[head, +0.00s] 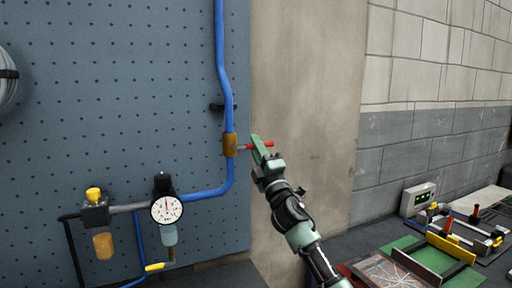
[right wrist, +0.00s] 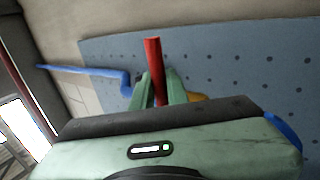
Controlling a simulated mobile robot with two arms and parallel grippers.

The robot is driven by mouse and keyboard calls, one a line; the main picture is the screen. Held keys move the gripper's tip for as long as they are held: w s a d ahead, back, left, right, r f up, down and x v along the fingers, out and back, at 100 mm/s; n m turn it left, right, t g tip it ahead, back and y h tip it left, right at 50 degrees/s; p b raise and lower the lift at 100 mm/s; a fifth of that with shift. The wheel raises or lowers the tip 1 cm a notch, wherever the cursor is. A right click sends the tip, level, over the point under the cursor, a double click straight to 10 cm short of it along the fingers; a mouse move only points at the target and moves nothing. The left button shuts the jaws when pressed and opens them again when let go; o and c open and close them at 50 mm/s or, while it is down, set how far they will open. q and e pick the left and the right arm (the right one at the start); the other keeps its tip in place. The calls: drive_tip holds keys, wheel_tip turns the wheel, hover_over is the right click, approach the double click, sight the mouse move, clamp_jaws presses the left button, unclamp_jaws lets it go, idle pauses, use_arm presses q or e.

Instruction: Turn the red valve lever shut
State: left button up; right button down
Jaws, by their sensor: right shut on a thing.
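The red valve lever (head: 265,144) sticks out to the right from a brass valve (head: 230,145) on a blue pipe (head: 220,60). It points sideways, roughly across the upright pipe. My right gripper (head: 259,148) is at the lever and shut on it. In the right wrist view the red lever (right wrist: 154,65) stands between the two green fingers (right wrist: 158,92), with its end reaching past them. The brass valve (right wrist: 195,97) is partly hidden behind a finger there. My left gripper is not in view.
A pressure gauge (head: 166,209) and a filter bowl (head: 103,245) hang on the lower left of the blue pegboard (head: 110,110). A bench at the lower right holds a green mat (head: 405,244), tools and a small box with a green display (head: 418,198). A bare wall panel (head: 305,90) stands beside the pegboard.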

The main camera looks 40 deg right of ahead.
drive_tip(key=c, duration=1.4)
unclamp_jaws()
drive_tip(key=shift+r, duration=0.2)
drive_tip(key=shift+f, duration=0.1)
drive_tip(key=shift+f, duration=0.1)
drive_tip(key=b+v, duration=0.3)
drive_tip(key=v, duration=0.4)
drive_tip(key=shift+s+f, duration=0.15)
drive_tip(key=shift+s, duration=0.2)
